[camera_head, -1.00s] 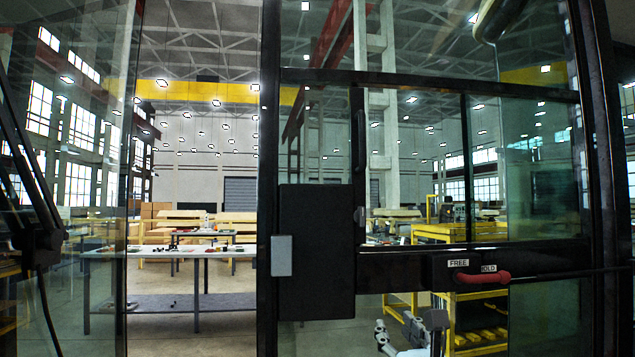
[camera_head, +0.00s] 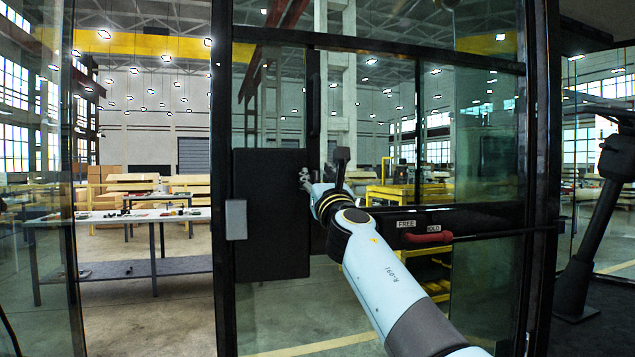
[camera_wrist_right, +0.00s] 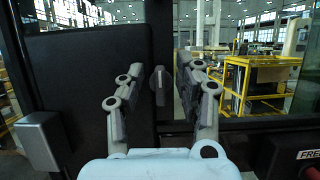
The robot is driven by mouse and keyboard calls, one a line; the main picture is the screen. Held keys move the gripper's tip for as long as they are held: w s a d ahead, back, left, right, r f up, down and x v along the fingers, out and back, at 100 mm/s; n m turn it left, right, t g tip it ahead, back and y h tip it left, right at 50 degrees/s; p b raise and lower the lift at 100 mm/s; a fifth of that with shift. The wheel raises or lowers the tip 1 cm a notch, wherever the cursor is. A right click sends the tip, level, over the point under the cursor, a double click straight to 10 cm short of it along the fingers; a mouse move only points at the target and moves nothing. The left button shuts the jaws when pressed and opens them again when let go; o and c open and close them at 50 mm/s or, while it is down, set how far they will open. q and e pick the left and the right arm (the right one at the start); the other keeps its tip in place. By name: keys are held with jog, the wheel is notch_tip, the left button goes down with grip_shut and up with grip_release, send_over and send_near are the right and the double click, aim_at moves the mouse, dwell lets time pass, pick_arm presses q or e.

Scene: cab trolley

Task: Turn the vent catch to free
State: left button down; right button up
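A red handle (camera_head: 428,238) lies level on the dark bar of the glazed cab door, beneath a FREE label (camera_head: 405,224) and a HOLD label (camera_head: 433,225), reaching toward the HOLD side. A small grey upright knob (camera_wrist_right: 158,85) sits on the window frame beside a black box. Which of the two is the vent catch is not marked. My right gripper (camera_head: 306,178) is in front of the box's right edge. In the wrist view the right gripper (camera_wrist_right: 162,98) is open and empty, the knob showing between its spread fingers, apparently beyond them. My left gripper is not in view.
The black box (camera_head: 270,215) with a grey block (camera_head: 236,219) on its left edge stands close to my right gripper. The door's dark frame (camera_head: 224,120) borders it. Workbenches (camera_head: 110,222) and yellow racks (camera_head: 405,192) stand beyond the glass.

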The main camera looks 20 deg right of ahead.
jog(key=shift+w+r, duration=0.15)
jog(key=shift+c, duration=0.3)
grip_shut()
